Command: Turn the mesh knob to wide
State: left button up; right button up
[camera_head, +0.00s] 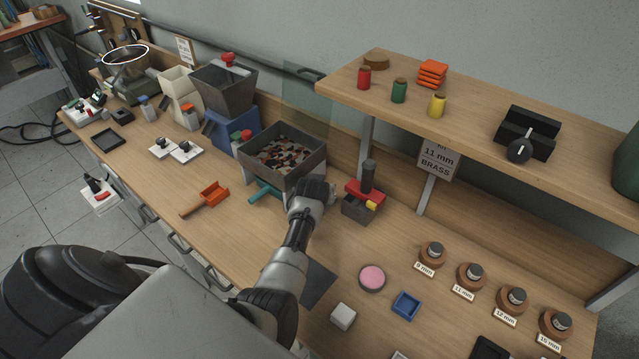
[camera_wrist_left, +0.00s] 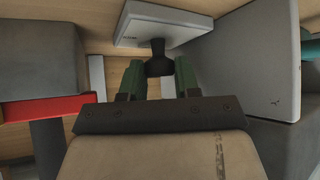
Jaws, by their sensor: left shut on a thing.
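The mesh knob (camera_wrist_left: 158,66) is a small dark knob on a pale grey plate (camera_wrist_left: 150,22) at the top middle of the left wrist view. The two green fingers of my left gripper (camera_wrist_left: 160,82) are on either side of it and closed on it. In the head view my left gripper (camera_head: 316,188) is at the right front of the grey bin (camera_head: 290,175) of mixed dark, brown and white pieces. The wrist hides the knob and the fingertips there. The knob's setting and any "wide" mark cannot be read. My right gripper is not in view.
A grey box with a red top (camera_head: 365,193) and dark post stands close right of my gripper. A teal handle (camera_head: 263,192) sticks out at its left. An orange scoop (camera_head: 208,196) lies further left. Labelled brown jars (camera_head: 470,275) stand at right. A shelf (camera_head: 470,95) overhangs behind.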

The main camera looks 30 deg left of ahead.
pick_arm(q)
jog(key=shift+a+r+m+t+h+p, duration=0.15)
jog(key=shift+m+t+h+p, duration=0.15)
jog(key=shift+m+h+p, duration=0.35)
jog(key=o, duration=0.9)
jog(key=shift+w+f, duration=0.1)
jog(key=shift+f, duration=0.1)
jog(key=shift+c, duration=0.2)
jog(key=v, duration=1)
jog(key=shift+s+r, duration=0.25)
jog(key=shift+m, duration=0.25)
